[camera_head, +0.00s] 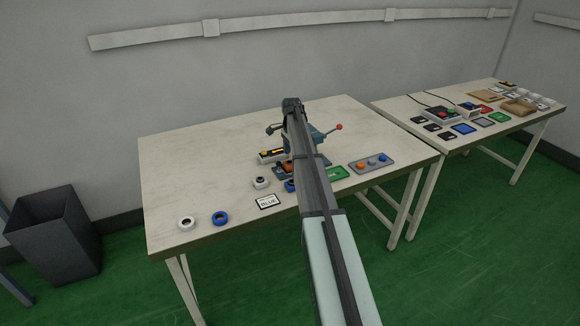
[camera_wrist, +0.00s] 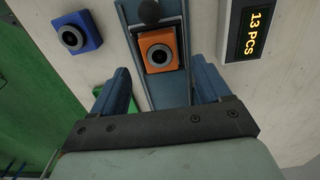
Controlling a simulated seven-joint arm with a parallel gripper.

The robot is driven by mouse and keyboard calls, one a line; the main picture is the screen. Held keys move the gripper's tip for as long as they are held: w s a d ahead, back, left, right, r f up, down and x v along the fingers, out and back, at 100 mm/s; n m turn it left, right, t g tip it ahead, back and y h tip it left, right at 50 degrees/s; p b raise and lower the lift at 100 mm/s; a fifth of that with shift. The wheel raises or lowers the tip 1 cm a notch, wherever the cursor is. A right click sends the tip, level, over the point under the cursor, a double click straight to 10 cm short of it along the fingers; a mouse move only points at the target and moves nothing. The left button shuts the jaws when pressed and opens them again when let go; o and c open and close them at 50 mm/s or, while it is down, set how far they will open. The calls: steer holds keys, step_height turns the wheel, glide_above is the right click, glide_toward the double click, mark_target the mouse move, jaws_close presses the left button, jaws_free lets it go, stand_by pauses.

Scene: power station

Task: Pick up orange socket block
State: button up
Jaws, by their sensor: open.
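The orange socket block (camera_wrist: 158,50), square with a dark round socket, sits in a blue-grey vise-like fixture (camera_wrist: 144,92) in the wrist view. In the head view, an orange patch (camera_head: 286,168) beside my arm appears to be this block, partly hidden. My gripper (camera_wrist: 160,68) is open, with one finger on each side of the block and fixture in the picture. Nothing is held. I cannot tell the height gap between fingertips and block. In the head view my arm hides the fingers.
A blue socket block (camera_wrist: 77,33) lies left of the fixture. A "13 PCS" display (camera_wrist: 255,28) is at right. A red-knobbed lever (camera_head: 337,127), white and blue rings (camera_head: 220,217), a "BLUE" card (camera_head: 268,202) and a grey button panel (camera_head: 371,163) share the table (camera_head: 200,160).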

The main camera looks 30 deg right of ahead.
mark_target(290, 165)
step_height(290, 165, down, 4)
steer(key=shift+d+r, duration=0.15)
steer(key=shift+r, duration=0.15)
steer(key=c, duration=1.3)
